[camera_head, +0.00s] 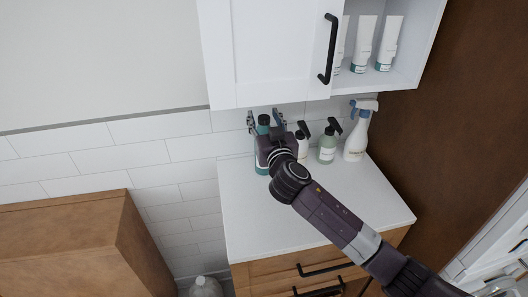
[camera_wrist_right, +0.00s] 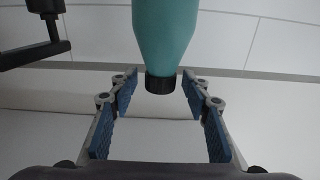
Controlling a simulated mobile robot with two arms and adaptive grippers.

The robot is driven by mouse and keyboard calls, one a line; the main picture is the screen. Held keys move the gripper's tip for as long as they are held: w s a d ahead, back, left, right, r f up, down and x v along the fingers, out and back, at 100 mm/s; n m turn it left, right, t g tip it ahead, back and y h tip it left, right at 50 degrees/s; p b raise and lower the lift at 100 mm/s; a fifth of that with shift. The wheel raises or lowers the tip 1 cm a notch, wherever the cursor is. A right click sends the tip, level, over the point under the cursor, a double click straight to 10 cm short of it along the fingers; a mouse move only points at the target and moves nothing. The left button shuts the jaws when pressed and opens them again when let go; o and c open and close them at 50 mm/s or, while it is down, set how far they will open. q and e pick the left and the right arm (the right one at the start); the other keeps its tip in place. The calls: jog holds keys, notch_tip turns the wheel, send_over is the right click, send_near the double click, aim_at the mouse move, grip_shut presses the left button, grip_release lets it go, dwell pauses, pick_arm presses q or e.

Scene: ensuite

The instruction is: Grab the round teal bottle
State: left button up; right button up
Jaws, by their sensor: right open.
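The round teal bottle (camera_head: 262,167) stands on the white counter, with a dark cap, partly hidden behind my right gripper. Gaps show between the cap and both fingers. My left gripper is not in view.
To the right stand a white pump bottle (camera_head: 301,146), a green pump bottle (camera_head: 327,151) and a spray bottle (camera_head: 356,140). A white wall cabinet (camera_head: 265,50) hangs close above, with white tubes (camera_head: 363,45) on its shelf. The counter's front (camera_head: 270,220) is clear.

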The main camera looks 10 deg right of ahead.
grip_shut()
dwell(0.3)
jog(key=shift+r, duration=0.15)
dwell(0.3)
